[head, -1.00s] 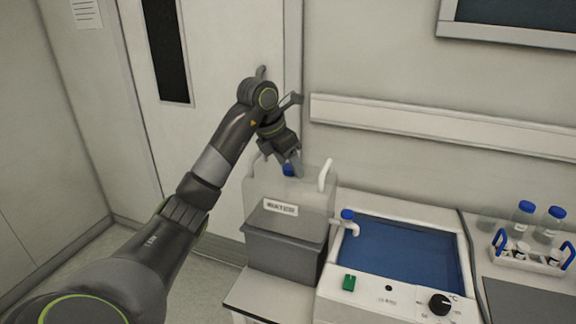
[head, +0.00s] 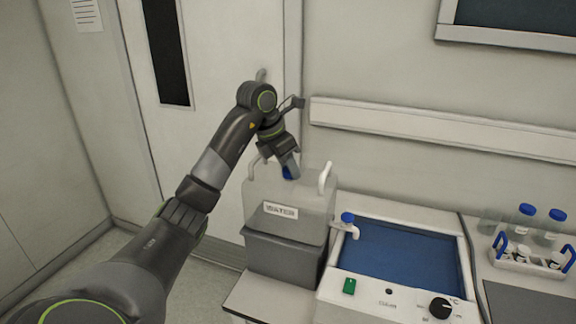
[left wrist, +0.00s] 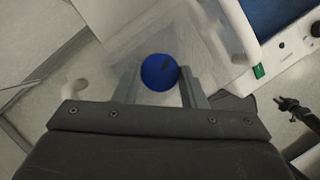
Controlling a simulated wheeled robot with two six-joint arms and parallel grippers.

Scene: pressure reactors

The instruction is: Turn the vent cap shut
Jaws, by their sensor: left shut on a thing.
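The vent cap is a blue round cap (left wrist: 159,72) on top of a translucent water container (head: 318,205) labelled WATER. In the head view the cap (head: 288,173) shows partly under my left gripper (head: 290,168). In the left wrist view my left gripper (left wrist: 160,88) has one finger on each side of the cap and is shut on it. A dark mark shows on the cap's top. How tightly the cap sits on the container cannot be told.
The container stands in a grey holder (head: 275,262) beside a water bath (head: 400,255) with a blue-capped tap (head: 347,219). A wall rail (head: 420,120) runs behind.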

